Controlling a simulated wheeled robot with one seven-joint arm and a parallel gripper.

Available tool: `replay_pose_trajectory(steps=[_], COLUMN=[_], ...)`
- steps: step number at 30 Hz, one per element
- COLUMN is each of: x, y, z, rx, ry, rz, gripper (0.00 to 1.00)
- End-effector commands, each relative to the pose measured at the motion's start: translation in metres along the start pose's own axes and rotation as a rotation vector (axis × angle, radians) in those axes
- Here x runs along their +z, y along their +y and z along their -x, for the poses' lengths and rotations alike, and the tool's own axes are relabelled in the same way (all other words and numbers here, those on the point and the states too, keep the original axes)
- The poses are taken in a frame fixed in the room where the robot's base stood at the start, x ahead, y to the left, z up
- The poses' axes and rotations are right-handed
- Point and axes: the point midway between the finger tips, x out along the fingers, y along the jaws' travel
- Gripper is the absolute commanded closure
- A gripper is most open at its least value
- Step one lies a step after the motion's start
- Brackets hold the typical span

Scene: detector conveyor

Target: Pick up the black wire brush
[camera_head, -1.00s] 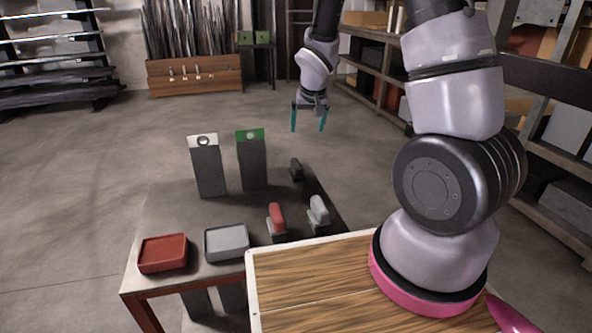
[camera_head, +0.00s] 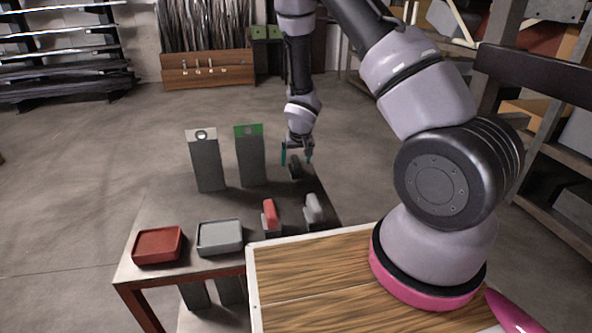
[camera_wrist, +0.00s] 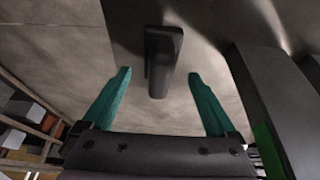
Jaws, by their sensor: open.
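The black wire brush (camera_head: 295,170) stands near the far right edge of the grey table (camera_head: 163,204). In the wrist view the brush (camera_wrist: 160,62) lies ahead of and between the two teal fingertips, with a gap on each side. My gripper (camera_head: 297,157) is open and empty, its fingers reaching down beside the brush in the head view. In the wrist view my gripper (camera_wrist: 158,76) shows both fingers spread apart.
A green-topped dark block (camera_head: 250,157) and a white-topped one (camera_head: 206,162) stand left of the brush. A red-handled brush (camera_head: 270,214) and a grey-handled one (camera_head: 313,209) stand nearer. A red tray (camera_head: 157,246) and a grey tray (camera_head: 219,238) lie at the front left.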

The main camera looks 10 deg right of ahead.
Motion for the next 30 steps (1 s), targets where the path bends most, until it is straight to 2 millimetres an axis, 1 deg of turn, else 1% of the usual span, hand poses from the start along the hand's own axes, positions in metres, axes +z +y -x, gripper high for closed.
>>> replay_pose_trajectory(steps=[1, 6, 9, 15, 16, 17, 18, 20, 21, 22, 23, 30], x=[0.000, -0.001, -0.001, -0.002, -0.002, -0.002, -0.002, -0.002, -0.002, -0.002, -0.002, -0.002], y=[0.001, 0.001, 0.001, 0.000, 0.000, 0.000, 0.000, 0.000, 0.000, 0.000, 0.000, 0.000], z=[-0.010, -0.031, -0.036, -0.036, -0.036, -0.036, -0.036, -0.036, -0.036, -0.036, -0.036, -0.035], rx=[0.002, 0.002, 0.001, 0.001, 0.001, 0.001, 0.001, 0.001, 0.001, 0.001, 0.001, 0.001], ry=[-0.003, -0.002, -0.001, 0.000, -0.001, -0.001, -0.001, -0.001, -0.001, -0.001, -0.001, 0.000], rz=[0.004, 0.002, 0.001, 0.000, 0.000, 0.000, 0.000, 0.000, 0.000, 0.000, 0.000, 0.000], gripper=[0.07, 0.07, 0.07, 0.07, 0.15, 0.27, 0.42, 0.65, 0.80, 0.92, 1.00, 1.00])
